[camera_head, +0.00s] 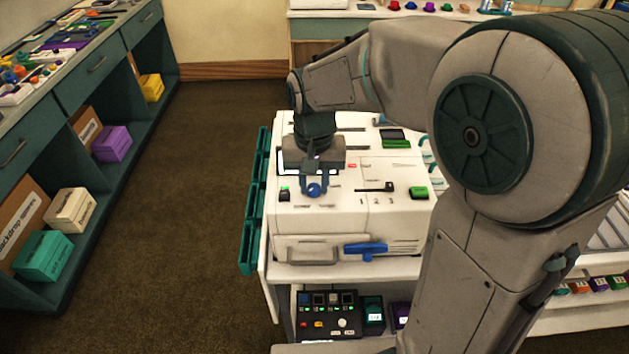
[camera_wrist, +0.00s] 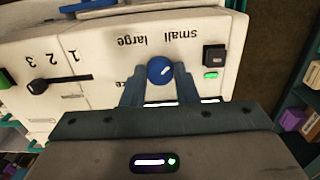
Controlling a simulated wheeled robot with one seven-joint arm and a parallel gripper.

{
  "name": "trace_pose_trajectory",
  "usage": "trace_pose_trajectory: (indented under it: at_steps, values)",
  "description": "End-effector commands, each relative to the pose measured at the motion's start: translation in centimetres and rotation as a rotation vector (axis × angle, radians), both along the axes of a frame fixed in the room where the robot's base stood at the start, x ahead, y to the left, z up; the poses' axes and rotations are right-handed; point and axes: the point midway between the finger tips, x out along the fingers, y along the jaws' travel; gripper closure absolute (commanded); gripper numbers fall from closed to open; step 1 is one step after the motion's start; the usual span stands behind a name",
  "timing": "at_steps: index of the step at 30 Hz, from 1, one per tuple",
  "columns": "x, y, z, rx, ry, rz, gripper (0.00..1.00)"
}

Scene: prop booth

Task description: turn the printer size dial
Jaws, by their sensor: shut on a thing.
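The white printer (camera_head: 345,222) stands on a white cart in the head view. Its size dial is a round blue knob (camera_head: 314,189) on the top face near the left front. In the wrist view the blue dial (camera_wrist: 160,70) has a pale pointer mark and sits beside the printed words "small" and "large", which appear upside down. My gripper (camera_wrist: 160,76) is shut on the dial, with one finger on each side of it. It also shows in the head view (camera_head: 313,184), reaching down from above. The fingers partly hide the panel behind the dial.
A black slider (camera_wrist: 45,85) with numbers is beside the dial, and a black button (camera_wrist: 214,56) with a green light is on the other side. A blue handle (camera_head: 366,250) is on the printer's front. A teal shelf unit (camera_head: 85,190) stands left across open floor.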

Motion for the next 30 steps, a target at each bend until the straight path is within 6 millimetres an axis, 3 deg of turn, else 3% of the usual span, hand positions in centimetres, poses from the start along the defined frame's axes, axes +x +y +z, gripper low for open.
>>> trace_pose_trajectory:
  at_steps: [13,14,15,16,25,30]
  values:
    - [0.1,0.0,0.1,0.001,-0.002,-0.011,0.96]
    - [0.1,0.0,0.1,0.001,-0.002,-0.011,0.65]
    - [0.1,0.0,0.1,0.001,-0.002,-0.011,0.54]
    - [0.0,0.0,0.1,0.001,-0.002,-0.011,0.51]
    - [0.0,0.0,0.2,0.001,-0.002,-0.010,0.51]
    - [0.1,0.0,2.1,0.002,-0.005,-0.010,0.51]
